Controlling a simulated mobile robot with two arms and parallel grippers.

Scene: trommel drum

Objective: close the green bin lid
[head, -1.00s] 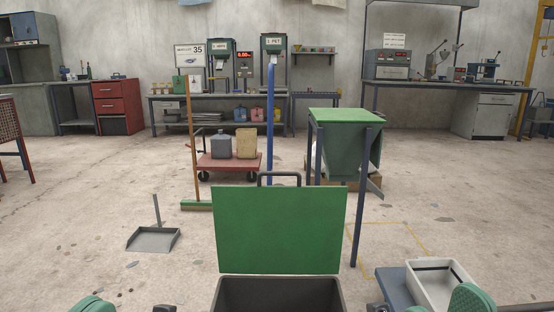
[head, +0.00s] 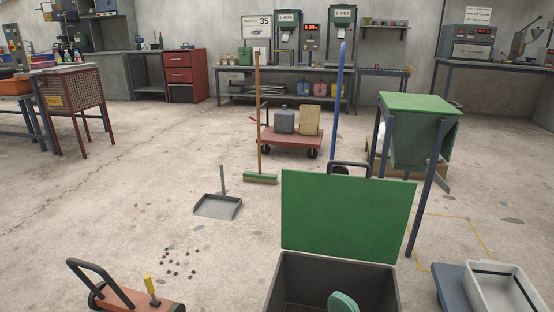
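The green bin lid (head: 347,217) stands open and nearly upright at the back edge of the dark grey bin (head: 289,282). A dark bar handle (head: 348,164) shows at the lid's top edge. The bin is at the bottom, right of centre, and its mouth is uncovered. Its lower part is cut off by the picture's edge. A rounded green part, probably of my own arm, shows in front of the bin's mouth. Neither gripper's fingers can be seen, and nothing touches the lid.
A red wheeled tool (head: 137,300) with a dark handle lies at bottom left, near scattered dark pellets (head: 179,262). A dustpan (head: 218,206) and a broom (head: 259,178) stand beyond. A blue-legged green hopper (head: 423,135) is behind right. A white tray (head: 504,290) is right of the bin.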

